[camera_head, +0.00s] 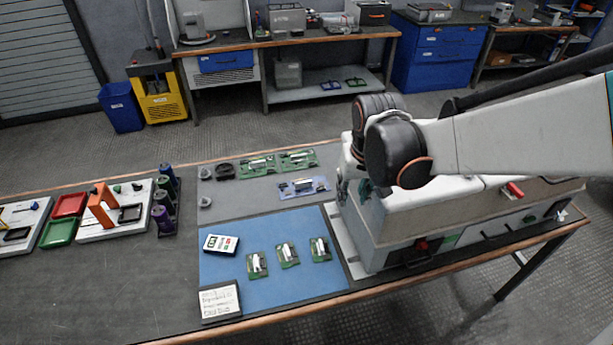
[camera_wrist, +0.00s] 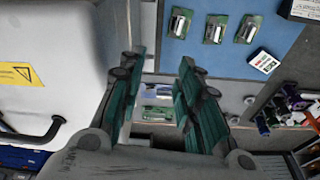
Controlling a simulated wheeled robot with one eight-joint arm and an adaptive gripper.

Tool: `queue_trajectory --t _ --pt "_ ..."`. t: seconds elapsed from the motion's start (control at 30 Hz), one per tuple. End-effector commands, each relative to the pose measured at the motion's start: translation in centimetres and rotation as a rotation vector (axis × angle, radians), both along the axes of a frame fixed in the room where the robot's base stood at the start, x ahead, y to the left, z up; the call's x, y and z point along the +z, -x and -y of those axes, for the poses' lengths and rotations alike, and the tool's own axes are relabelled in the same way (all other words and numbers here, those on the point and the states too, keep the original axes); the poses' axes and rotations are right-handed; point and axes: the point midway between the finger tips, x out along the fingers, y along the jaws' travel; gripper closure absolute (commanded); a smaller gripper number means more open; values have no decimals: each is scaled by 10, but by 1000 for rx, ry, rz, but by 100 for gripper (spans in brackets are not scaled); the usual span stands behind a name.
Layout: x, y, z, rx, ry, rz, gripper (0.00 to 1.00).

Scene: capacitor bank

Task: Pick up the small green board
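Three small green boards, each with a pale component on it, lie in a row on the blue mat (camera_head: 225,285): left (camera_head: 257,264), middle (camera_head: 287,254) and right (camera_head: 320,248). They also show at the top of the wrist view: left (camera_wrist: 179,22), middle (camera_wrist: 214,28) and right (camera_wrist: 248,28). My gripper (camera_wrist: 161,62) is open, with nothing held between its green-padded fingers. It is apart from these boards. In the head view it is mostly hidden behind my arm, by the white machine.
Larger green boards (camera_head: 257,166) and a blue board (camera_head: 304,187) lie behind the mat. A white machine (camera_head: 390,235) stands close at the right. A small white-and-black device (camera_head: 221,244) and a label plate (camera_head: 220,302) lie at the mat's left. Purple-and-green cylinders (camera_head: 162,216) stand further left.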

Motion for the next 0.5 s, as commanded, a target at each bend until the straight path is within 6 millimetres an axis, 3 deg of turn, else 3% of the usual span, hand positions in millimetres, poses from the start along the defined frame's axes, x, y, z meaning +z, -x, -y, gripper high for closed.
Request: queue_trajectory --t 0.2,0.5 --pt "-60 -28 -34 30 18 -96 68" --pt "-127 -40 -64 55 44 -189 68"
